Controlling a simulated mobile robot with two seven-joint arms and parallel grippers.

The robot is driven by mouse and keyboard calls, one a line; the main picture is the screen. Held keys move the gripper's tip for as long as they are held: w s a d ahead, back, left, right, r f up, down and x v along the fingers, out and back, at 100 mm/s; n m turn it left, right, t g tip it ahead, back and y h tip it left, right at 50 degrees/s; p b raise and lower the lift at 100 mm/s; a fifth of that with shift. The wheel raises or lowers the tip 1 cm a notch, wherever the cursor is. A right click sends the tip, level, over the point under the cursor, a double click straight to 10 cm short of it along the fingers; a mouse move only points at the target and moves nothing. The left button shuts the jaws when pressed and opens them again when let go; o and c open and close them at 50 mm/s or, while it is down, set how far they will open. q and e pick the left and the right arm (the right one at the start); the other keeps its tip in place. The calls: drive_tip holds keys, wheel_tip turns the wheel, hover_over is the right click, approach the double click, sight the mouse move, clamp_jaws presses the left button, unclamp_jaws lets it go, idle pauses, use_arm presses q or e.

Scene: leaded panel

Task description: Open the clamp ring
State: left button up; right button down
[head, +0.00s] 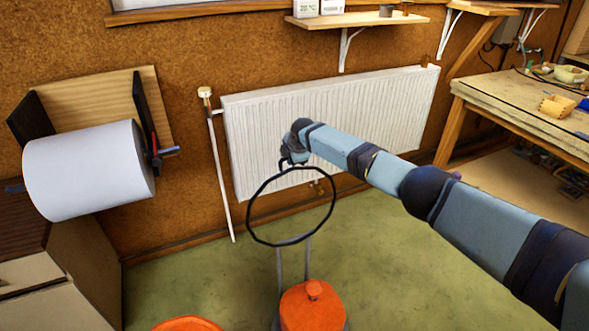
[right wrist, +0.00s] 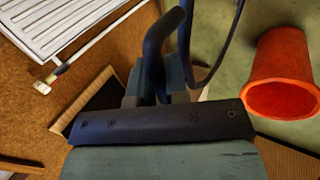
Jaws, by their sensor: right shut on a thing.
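The clamp ring (head: 248,213) is a thin black hoop in the head view. It hangs in the air below my right gripper (head: 290,161), which is shut on a dark part at its top. In the right wrist view, a thick dark bent bar (right wrist: 155,48) stands at the fingers of my right gripper (right wrist: 164,92), with a thin dark curve beside it. The hoop looks unbroken, but I cannot make out a joint or latch. My left gripper is not in view.
An orange object with a knob (head: 312,304) stands on the green floor below the ring. An orange tub (right wrist: 283,75) shows in the right wrist view. A white radiator (head: 255,140) is behind, a paper roll (head: 88,170) left, a workbench (head: 510,98) right.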

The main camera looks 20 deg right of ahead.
drive_tip(key=shift+w, duration=0.4)
drive_tip(key=c, duration=1.1)
unclamp_jaws()
drive_tip(key=shift+c, duration=0.2)
drive_tip(key=shift+s+r, duration=0.2)
drive_tip(key=shift+r, duration=0.2)
drive_tip(key=p+v, duration=0.1)
drive_tip(key=v, duration=1.1)
drive_tip(key=shift+s+r, duration=0.3)
